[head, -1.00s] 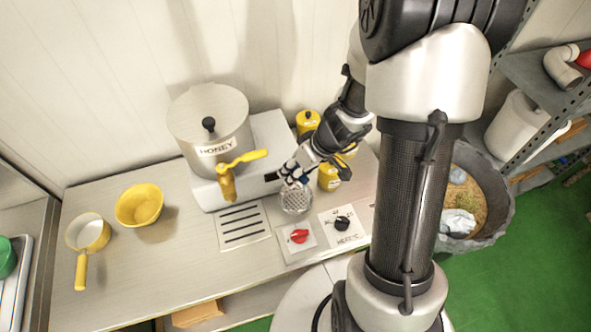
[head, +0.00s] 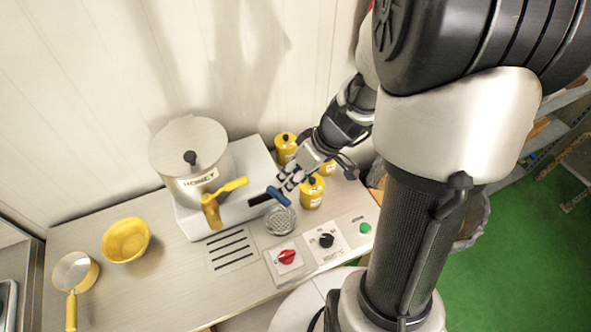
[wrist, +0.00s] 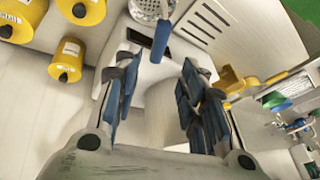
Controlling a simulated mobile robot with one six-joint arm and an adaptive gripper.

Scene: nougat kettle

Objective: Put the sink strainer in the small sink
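The sink strainer (head: 281,219) is a round perforated metal cup with a blue handle, in front of the honey machine in the head view. It shows at the top of the wrist view (wrist: 146,9), its blue handle (wrist: 161,42) pointing toward my gripper. My gripper (head: 285,183) is just behind the handle in the head view. In the wrist view its blue-padded fingers (wrist: 157,75) are apart, with the handle's end near the gap between the tips and no finger clearly touching it. A metal basin edge (head: 8,303) shows at the far left; I cannot tell if it is the small sink.
The honey kettle (head: 192,165) with its yellow tap stands left of my gripper. Yellow canisters (head: 312,191) stand close on the right. A slotted drain (head: 232,249), control knobs (head: 287,257), a yellow bowl (head: 126,240) and a yellow-handled pan (head: 75,274) are on the counter.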

